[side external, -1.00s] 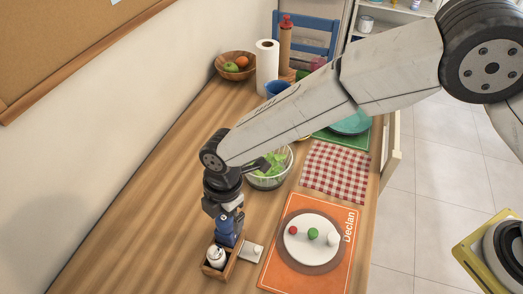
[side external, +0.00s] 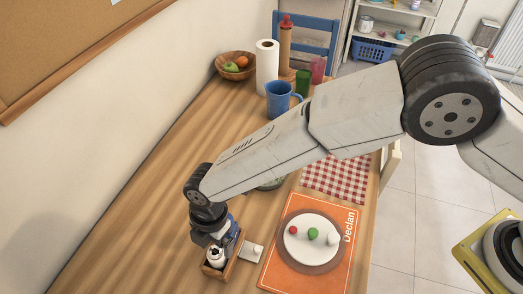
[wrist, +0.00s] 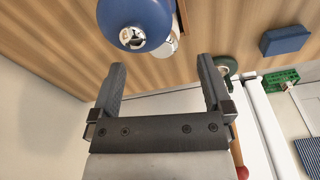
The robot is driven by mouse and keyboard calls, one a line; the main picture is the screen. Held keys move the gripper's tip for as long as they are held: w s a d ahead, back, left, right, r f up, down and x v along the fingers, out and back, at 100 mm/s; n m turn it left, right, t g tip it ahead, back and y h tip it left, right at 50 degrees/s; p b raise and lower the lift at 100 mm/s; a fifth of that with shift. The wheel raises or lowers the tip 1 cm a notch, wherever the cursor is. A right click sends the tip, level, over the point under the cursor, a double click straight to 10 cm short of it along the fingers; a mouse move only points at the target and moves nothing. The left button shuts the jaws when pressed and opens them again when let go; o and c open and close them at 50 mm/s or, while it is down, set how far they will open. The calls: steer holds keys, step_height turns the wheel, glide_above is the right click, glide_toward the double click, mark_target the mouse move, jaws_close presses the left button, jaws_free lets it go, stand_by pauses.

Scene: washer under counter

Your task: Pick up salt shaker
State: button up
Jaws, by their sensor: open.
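A small white shaker with a dark or metallic top (side external: 215,260), which looks like the salt shaker, stands in a small wooden caddy (side external: 230,270) near the front of the table. My gripper (side external: 212,243) is close above it and partly hides its top. A blue container (side external: 232,229) stands at the back of the caddy, partly hidden by my gripper. In the wrist view my gripper (wrist: 160,75) is open with nothing held between its fingers. A blue rounded container (wrist: 135,15) with a silver cap shows beyond the fingertips, with a white object partly behind it.
A white item (side external: 250,251) lies right of the caddy. An orange placemat (side external: 340,272) holds a plate with small balls. The table's left side is clear.

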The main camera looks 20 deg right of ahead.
mark_target(214, 251)
steer(key=shift+s+a+f, duration=0.1)
steer(key=shift+s+f, duration=0.05)
steer(key=shift+f, duration=1.15)
steer(key=shift+s+a+f, duration=0.1)
steer(key=shift+f, duration=1.15)
steer(key=shift+c, duration=0.2)
jaws_close()
steer(key=shift+r, duration=0.15)
steer(key=shift+r, duration=0.75)
steer(key=s+d+r, duration=0.9)
steer(key=d+r, duration=0.1)
steer(key=r, duration=0.1)
steer(key=shift+s, duration=0.35)
